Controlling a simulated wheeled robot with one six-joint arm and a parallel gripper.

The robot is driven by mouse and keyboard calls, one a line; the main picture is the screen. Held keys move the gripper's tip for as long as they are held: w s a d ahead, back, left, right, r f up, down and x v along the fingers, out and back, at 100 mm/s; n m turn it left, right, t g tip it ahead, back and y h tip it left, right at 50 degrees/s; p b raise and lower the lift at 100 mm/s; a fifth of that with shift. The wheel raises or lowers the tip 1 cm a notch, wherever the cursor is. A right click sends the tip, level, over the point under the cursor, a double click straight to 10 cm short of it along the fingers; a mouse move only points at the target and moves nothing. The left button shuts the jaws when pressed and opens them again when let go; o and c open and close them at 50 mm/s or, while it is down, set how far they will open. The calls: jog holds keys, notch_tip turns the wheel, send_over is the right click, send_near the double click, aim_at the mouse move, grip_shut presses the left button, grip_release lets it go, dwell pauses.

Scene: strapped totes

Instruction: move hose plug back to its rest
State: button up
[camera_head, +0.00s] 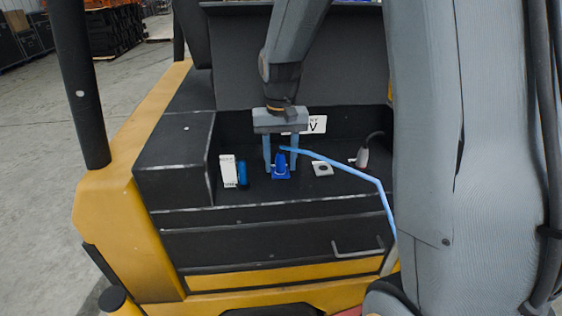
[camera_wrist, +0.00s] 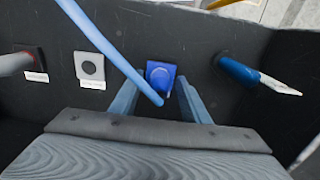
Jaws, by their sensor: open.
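The blue hose plug (camera_head: 281,159) stands on a blue square base (camera_head: 281,174) in the dark recess at the back of the truck. A light blue hose (camera_head: 340,165) runs from near its top to the right and down. In the wrist view the plug (camera_wrist: 161,76) is seen from above, and the hose (camera_wrist: 105,45) crosses close to it. My gripper (camera_head: 280,168) is open, pointing down, with one finger on each side of the plug. The wrist view also shows my gripper (camera_wrist: 158,87) around it; I cannot tell whether the fingers touch it.
A pale plate with a dark round centre (camera_head: 322,168) lies right of the plug. Further right is a grey plug with a cable (camera_head: 363,156). A blue cylinder (camera_head: 243,174) and white label (camera_head: 228,170) stand left. Recess walls enclose the area.

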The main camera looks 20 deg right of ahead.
aim_at(280, 147)
dwell(0.7)
grip_shut()
jog(key=shift+p, duration=0.3)
jog(key=shift+r+p, duration=2.55)
jog(key=shift+r, duration=0.45)
jog(key=shift+r, duration=0.1)
notch_tip(280, 147, up, 4)
jog(key=p, duration=0.3)
jog(key=shift+r+p, duration=0.15)
jog(key=shift+p, duration=0.2)
jog(key=shift+r, duration=0.75)
